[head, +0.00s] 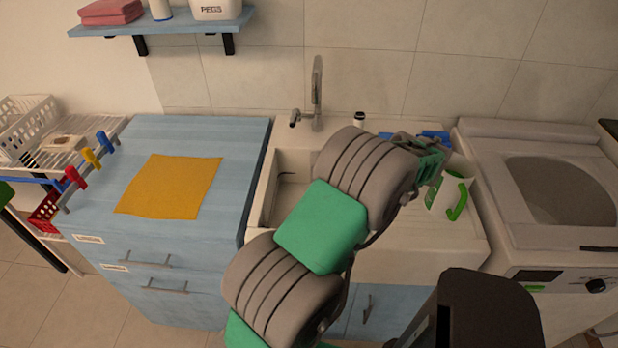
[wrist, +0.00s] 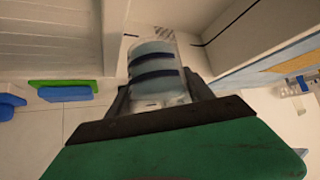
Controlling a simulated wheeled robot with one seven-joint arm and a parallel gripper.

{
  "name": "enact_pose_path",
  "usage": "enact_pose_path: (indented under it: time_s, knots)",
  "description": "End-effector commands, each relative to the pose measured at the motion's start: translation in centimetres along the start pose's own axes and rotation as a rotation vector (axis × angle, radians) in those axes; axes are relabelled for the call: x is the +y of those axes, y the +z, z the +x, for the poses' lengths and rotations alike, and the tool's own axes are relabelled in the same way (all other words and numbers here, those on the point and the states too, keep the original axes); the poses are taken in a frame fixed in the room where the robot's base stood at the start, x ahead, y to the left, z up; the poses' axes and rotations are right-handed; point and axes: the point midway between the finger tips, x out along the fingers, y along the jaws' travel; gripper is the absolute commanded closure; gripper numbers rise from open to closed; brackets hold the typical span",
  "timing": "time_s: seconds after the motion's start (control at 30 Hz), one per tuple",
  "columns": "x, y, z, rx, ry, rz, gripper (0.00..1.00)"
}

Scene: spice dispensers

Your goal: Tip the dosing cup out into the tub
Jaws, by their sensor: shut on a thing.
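My gripper (wrist: 160,95) is shut on a clear cup with pale blue and dark bands, the dosing cup (wrist: 155,70), in the wrist view. The cup sits between the two fingers; I cannot tell how full it is or how far it is tilted. In the head view my gripper (head: 430,165) is at the right end of the sink, partly hidden by my arm, and the cup cannot be made out. A white container with a green handle (head: 446,190) stands just right of and below the gripper; it may be the tub. Its opening is not clearly visible.
A sink with a tap (head: 317,95) lies behind my arm. A blue cabinet (head: 225,150) with a yellow cloth (head: 170,187) is at left, a washing machine (head: 545,190) at right. A tub marked PEGS (head: 215,10) stands on the shelf. Green and blue blocks (wrist: 60,85) lie beyond the gripper.

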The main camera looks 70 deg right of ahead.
Motion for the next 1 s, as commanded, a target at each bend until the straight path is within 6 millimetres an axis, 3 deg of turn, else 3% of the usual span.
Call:
enact_pose_path:
  time_s: [0.33, 1.0]
  knots:
    - [0.5, 0.2, -0.5, 0.001, -0.008, -0.01, 1.0]
    - [-1.1, 0.8, 0.9, -0.057, 0.114, -0.146, 1.0]
